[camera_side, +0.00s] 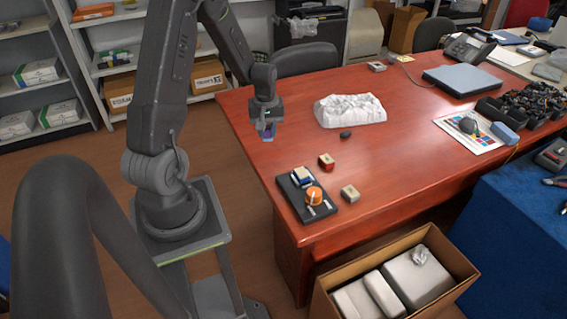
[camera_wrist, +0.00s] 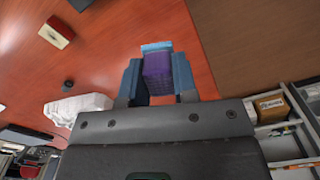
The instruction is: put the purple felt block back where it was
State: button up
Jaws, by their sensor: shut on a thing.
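The purple felt block (camera_wrist: 158,70) is held between the two fingers of my gripper (camera_wrist: 157,78) in the wrist view. It has a light blue band at its far end. In the side view my gripper (camera_side: 267,124) holds the block (camera_side: 267,134) above the left edge area of the red-brown table (camera_side: 400,150); part of the block is hidden by the fingers. A black tray (camera_side: 319,215) lies near the table's front left corner, holding a blue-and-white block (camera_side: 302,177) and an orange round piece (camera_side: 314,196).
A red block with a pale top (camera_side: 326,161) and a beige block (camera_side: 350,193) stand near the tray. A small dark object (camera_side: 346,135) lies before a white lumpy mass (camera_side: 350,111). An open carton (camera_side: 447,248) stands below the table front. The table's left part is clear.

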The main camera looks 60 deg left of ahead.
jog(key=s+a+n, duration=0.4)
jog(key=s+a, duration=0.1)
jog(key=s, duration=0.1)
send_over(281, 163)
notch_tip(281, 163, down, 8)
jog(key=shift+a+r, duration=0.1)
jog(key=shift+r, duration=0.1)
jog(key=shift+f, duration=2.05)
jog(key=shift+f, duration=0.1)
jog(key=o, duration=1)
jog(key=shift+c, duration=0.2)
